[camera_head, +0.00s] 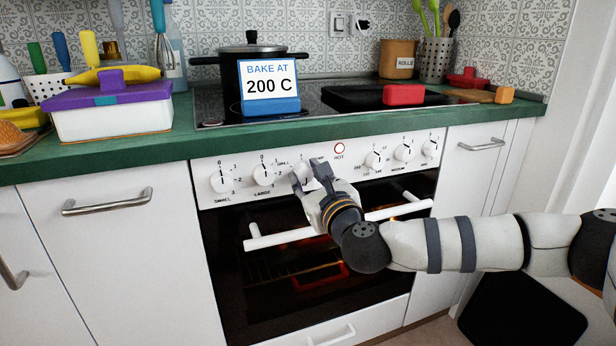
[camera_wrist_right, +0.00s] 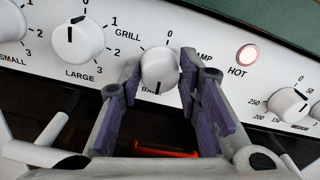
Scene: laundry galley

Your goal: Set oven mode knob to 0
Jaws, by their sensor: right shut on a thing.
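The oven mode knob (camera_wrist_right: 160,68) is the white knob between the LARGE knob and the HOT lamp. Its labels show 0 at the top, GRILL at the left, a partly hidden LAMP at the right and a partly hidden BAKE below. Its dark pointer mark faces down, towards BAKE, not 0. The knob also shows in the head view (camera_head: 298,173). My right gripper (camera_wrist_right: 157,78) is shut on it, with one purple-padded finger on each side. The gripper also shows in the head view (camera_head: 311,175). My left gripper is in neither view.
The LARGE knob (camera_wrist_right: 78,40) is close on the left and the lit HOT lamp (camera_wrist_right: 247,54) on the right. The white oven door handle (camera_head: 285,237) runs below. A "BAKE AT 200 C" sign (camera_head: 270,82) stands above on the hob side.

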